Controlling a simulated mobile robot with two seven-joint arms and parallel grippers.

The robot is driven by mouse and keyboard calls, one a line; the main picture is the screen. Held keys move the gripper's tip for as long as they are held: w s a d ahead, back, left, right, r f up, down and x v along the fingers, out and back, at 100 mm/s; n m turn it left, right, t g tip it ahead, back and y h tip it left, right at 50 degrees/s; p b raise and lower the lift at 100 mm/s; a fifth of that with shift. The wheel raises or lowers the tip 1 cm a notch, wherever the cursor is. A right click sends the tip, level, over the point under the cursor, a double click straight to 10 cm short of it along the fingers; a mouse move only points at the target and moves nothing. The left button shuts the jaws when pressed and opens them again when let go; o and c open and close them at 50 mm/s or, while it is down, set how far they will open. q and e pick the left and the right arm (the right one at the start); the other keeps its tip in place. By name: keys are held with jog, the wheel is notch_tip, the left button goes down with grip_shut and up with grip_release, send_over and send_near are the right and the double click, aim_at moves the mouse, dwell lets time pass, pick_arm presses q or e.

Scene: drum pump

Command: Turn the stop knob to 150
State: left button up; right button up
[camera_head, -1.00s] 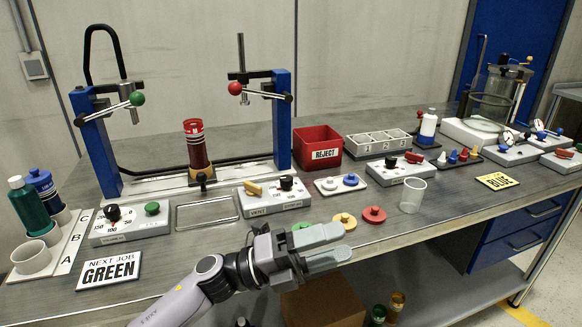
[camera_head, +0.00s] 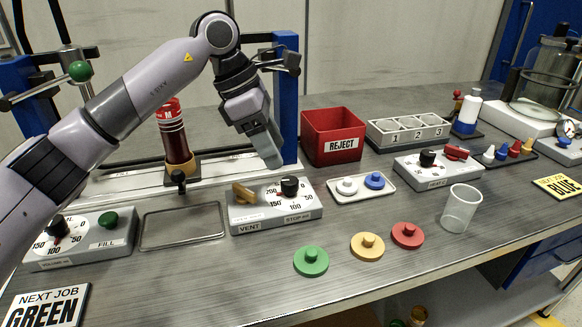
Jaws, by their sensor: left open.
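The black stop knob (camera_head: 290,187) stands on the right half of the grey vent box (camera_head: 258,222), whose front labels read VENT and STOP. Numbers from 0 to 200 run around the knob, but its pointer is too small to read. My left gripper (camera_head: 270,152) is above and slightly left of the knob, fingers pointing down, open and clear of it. Its fingers overlap in this view, so the gap is hidden. A tan lever (camera_head: 244,193) sits left of the knob on the same box. My right gripper is out of view.
A blue post (camera_head: 286,100) stands close behind my left gripper. The red REJECT bin (camera_head: 332,139) is to its right. A fill box (camera_head: 82,240) with another black knob is at left. Green (camera_head: 311,261), yellow (camera_head: 367,246) and red (camera_head: 407,235) discs lie in front.

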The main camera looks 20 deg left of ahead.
aim_at(290, 180)
pick_arm(q)
jog(key=shift+x, duration=3.5)
jog(key=c, duration=1)
